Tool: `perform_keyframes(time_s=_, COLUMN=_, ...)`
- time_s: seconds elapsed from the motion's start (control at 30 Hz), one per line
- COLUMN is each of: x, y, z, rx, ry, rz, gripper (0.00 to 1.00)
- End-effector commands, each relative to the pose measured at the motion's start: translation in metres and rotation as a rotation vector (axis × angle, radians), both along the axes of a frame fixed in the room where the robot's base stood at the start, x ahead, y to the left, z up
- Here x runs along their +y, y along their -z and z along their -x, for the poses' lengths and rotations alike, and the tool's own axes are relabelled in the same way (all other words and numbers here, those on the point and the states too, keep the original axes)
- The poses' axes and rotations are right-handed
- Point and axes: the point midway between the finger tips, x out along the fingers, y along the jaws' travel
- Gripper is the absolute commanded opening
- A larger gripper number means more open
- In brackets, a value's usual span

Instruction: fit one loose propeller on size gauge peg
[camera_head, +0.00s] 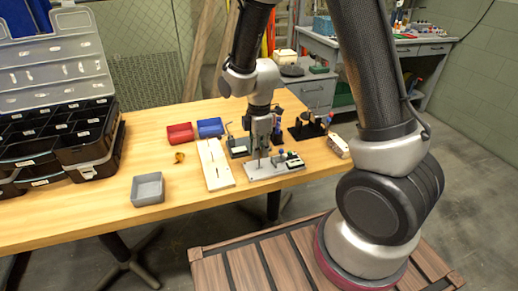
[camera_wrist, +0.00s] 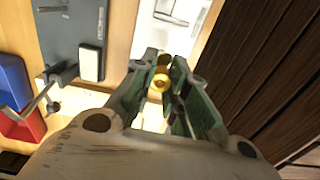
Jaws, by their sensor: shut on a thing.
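My gripper (camera_head: 262,151) points down over the left end of a light grey plate (camera_head: 291,169) bearing small upright parts. In the wrist view, my gripper (camera_wrist: 163,66) is shut on a small brass propeller (camera_wrist: 162,81), largely hidden between the fingers. The head view is too small to show it. A loose brass propeller (camera_head: 179,157) lies on the table to the left of a long white board (camera_head: 216,177). I cannot tell which upright part is the size gauge peg, or whether the held propeller touches anything.
A red bin (camera_head: 180,133) and a blue bin (camera_head: 210,127) stand behind the white board. A grey tray (camera_head: 148,189) and black organizer boxes (camera_head: 87,151) are at left. Dark fixtures (camera_head: 309,130) stand behind the plate. The table's front middle (camera_head: 187,205) is clear.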

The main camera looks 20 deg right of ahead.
Motion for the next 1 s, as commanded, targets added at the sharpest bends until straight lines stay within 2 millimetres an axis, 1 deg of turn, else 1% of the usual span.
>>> perform_keyframes(time_s=0.33, x=0.000, y=0.001, z=0.000, rx=0.000, ry=0.000, rz=0.000, gripper=0.00)
perform_keyframes(time_s=0.8, x=0.000, y=0.013, z=0.000, rx=0.001, ry=0.000, rz=0.000, gripper=0.00)
perform_keyframes(time_s=1.0, x=0.000, y=0.014, z=0.000, rx=0.000, ry=0.000, rz=0.000, gripper=0.00)
